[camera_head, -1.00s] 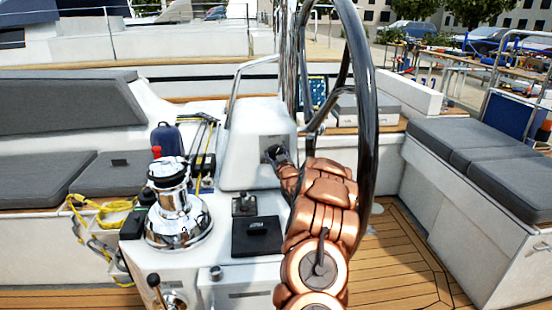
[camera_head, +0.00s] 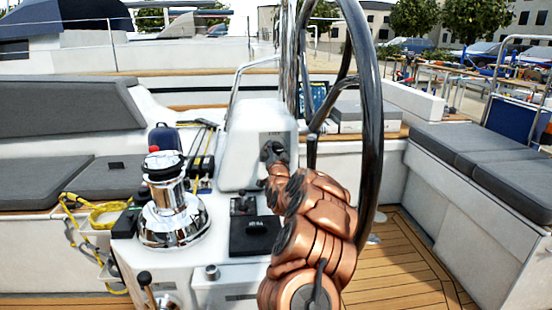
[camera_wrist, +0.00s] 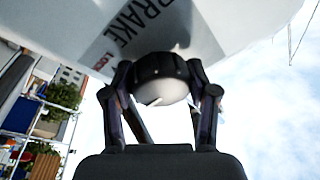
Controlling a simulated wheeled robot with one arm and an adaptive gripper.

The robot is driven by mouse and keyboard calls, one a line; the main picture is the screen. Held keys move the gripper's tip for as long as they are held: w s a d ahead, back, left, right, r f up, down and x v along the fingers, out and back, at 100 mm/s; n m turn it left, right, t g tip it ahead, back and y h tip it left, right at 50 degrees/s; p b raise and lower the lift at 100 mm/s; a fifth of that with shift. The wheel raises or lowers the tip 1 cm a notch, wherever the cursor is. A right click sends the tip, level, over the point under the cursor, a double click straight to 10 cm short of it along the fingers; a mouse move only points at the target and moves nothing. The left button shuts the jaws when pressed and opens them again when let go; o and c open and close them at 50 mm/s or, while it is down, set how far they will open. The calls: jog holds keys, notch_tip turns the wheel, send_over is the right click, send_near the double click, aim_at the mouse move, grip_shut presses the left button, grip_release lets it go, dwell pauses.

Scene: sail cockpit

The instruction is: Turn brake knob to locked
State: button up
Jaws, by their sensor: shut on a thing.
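The brake knob (camera_wrist: 160,68) is black with a ribbed rim and a pale round face bearing a white line. It sits on the white pedestal (camera_head: 258,140), below a dark "BRAKE" label in the wrist view. My gripper (camera_wrist: 162,88) is shut on the knob, with one finger on each side of its rim. In the head view my gripper (camera_head: 273,154) is at the pedestal's face, and my copper arm hides part of the pedestal's right side.
The large dark steering wheel (camera_head: 372,130) stands close to the right of my arm. A chrome winch (camera_head: 173,205) with yellow rope (camera_head: 95,210) is at left. Grey cushioned benches (camera_head: 480,165) line the right side, with open teak deck (camera_head: 395,265) before them.

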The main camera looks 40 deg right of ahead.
jog(key=m+g+b, duration=0.1)
jog(key=m, duration=0.2)
jog(key=m+g+h+b, duration=0.1)
jog(key=m+b, duration=0.1)
jog(key=m, duration=0.1)
jog(key=shift+w+a+f, duration=0.1)
jog(key=shift+a, duration=0.05)
jog(key=shift+m+g+b, duration=0.3)
jog(key=shift+m+b, duration=0.4)
jog(key=shift+m, duration=0.8)
jog(key=shift+r+h, duration=0.2)
jog(key=shift+h, duration=0.1)
jog(key=o, duration=1.2)
jog(key=shift+c, duration=0.2)
jog(key=v, duration=1.2)
